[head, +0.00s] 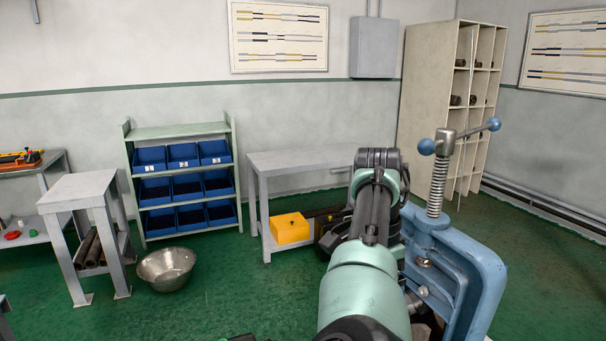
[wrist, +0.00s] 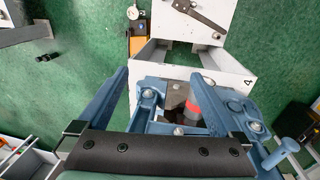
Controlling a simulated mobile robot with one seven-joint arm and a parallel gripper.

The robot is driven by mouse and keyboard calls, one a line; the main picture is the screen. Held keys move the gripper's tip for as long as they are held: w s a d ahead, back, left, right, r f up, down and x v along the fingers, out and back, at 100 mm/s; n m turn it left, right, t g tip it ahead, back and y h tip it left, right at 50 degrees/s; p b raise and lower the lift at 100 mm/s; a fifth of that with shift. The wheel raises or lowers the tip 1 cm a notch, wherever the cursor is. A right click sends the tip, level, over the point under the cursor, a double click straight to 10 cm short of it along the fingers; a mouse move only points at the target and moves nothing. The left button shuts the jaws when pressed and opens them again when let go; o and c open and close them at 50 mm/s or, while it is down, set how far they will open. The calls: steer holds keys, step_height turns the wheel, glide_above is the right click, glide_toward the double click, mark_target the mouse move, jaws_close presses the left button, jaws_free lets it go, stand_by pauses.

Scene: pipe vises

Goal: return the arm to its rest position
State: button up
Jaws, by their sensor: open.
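My arm (head: 365,285) reaches forward from the bottom of the head view, just left of a blue pipe vise (head: 470,270). The arm hides part of the vise. My gripper's fingertips are not clearly visible in the head view. In the wrist view my gripper (wrist: 160,74) shows two blue fingers spread wide apart, with nothing held between them. Beyond the fingers lies blue vise metalwork with bolts (wrist: 180,130) on a white stand (wrist: 222,79). A red part shows within it. I cannot tell whether the fingers touch anything.
A grey bench (head: 300,160) stands behind the arm, with a yellow bin (head: 290,228) low on it. A rack of blue bins (head: 183,155), a metal bowl (head: 166,268) and a grey stand (head: 78,190) are left. Tall pigeonhole shelves (head: 428,90) stand back right. Green floor is open centre-left.

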steer(key=w+d+f+n+t+h, duration=0.1)
steer(key=w+d+f+t+h, duration=0.3)
steer(key=d, duration=0.6)
steer(key=s+a+r+n+t+y, duration=0.2)
steer(key=s+a+r+n+t, duration=0.3)
steer(key=a+r+t, duration=0.45)
steer(key=s+a+r+n+t+y, duration=0.35)
steer(key=a+r+n+t, duration=0.35)
steer(key=a+r, duration=0.4)
steer(key=s+r+t+p, duration=0.2)
steer(key=s+r, duration=0.2)
steer(key=r, duration=0.6)
steer(key=s+r+t+p, duration=0.3)
steer(key=s+r, duration=0.1)
steer(key=r, duration=0.6)
steer(key=s+r+t+p, duration=0.3)
steer(key=s+r, duration=0.2)
steer(key=r, duration=0.5)
steer(key=shift+a+n+h, duration=0.3)
steer(key=shift+a+h, duration=0.1)
steer(key=shift+h, duration=0.05)
